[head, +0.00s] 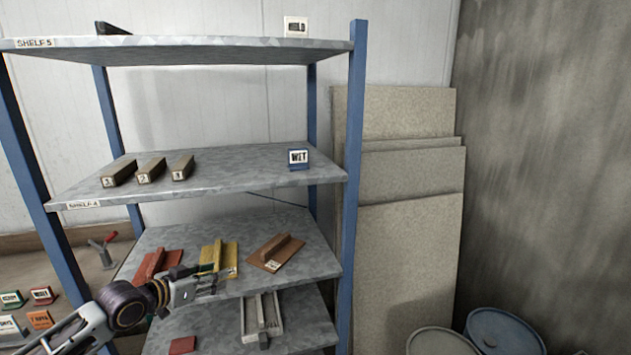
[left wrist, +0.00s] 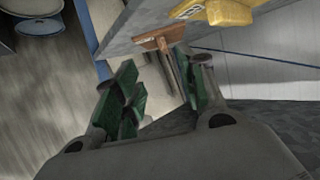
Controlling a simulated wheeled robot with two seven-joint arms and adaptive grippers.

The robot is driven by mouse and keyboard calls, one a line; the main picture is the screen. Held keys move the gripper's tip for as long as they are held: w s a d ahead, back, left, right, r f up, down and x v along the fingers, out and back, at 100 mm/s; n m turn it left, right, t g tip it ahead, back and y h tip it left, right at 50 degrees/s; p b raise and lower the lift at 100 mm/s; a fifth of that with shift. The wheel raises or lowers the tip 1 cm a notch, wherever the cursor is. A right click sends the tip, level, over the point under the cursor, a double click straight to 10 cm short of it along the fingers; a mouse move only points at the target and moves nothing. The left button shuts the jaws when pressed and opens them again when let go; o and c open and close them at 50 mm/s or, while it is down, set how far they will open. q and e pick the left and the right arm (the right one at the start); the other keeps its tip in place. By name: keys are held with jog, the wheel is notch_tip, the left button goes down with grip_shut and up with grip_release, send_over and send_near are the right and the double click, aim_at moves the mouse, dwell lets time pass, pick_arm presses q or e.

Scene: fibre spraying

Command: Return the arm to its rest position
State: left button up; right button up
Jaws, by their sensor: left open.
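My left arm (head: 125,306) comes in from the lower left in the head view. Its gripper (head: 212,284) is in front of the shelf with the coloured floats. In the left wrist view the gripper (left wrist: 165,88) has its green-padded fingers apart, with nothing held between them. A brown float (head: 276,252), also in the left wrist view (left wrist: 160,38), lies beyond the fingers. A yellow float (head: 219,257) and a red float (head: 158,264) lie on the same shelf; the arm partly covers the red one. My right gripper is not in view.
A blue-posted rack (head: 352,170) holds several shelves. Numbered blocks (head: 150,170) and a WET sign (head: 299,159) stand on shelf 4. A metal tool (head: 262,318) lies on the lower shelf. Boards (head: 408,230) lean at the right, with drums (head: 503,330) in front.

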pick_arm(q)
jog(key=s+d+f+g+y, duration=0.25)
jog(key=s+d+f, duration=0.55)
jog(key=s+f, duration=0.55)
jog(key=s+a+f+n+g+y, duration=0.1)
jog(key=s+f+n+g+y, duration=0.2)
jog(key=s, duration=0.6)
jog(key=s+a+f+n+g+y, duration=0.1)
jog(key=s+a+f+g, duration=0.2)
jog(key=s, duration=0.6)
notch_tip(320, 180, down, 35)
jog(key=s+d+g, duration=0.1)
jog(key=s, duration=0.1)
jog(key=s+a+f, duration=0.2)
jog(key=s+f, duration=0.7)
jog(key=s, duration=0.2)
jog(key=s+a+f+g, duration=0.1)
jog(key=s+f, duration=0.9)
jog(key=s, duration=0.1)
jog(key=shift+s+a+m, duration=0.25)
jog(key=shift+a+m, duration=0.05)
jog(key=shift+a, duration=0.1)
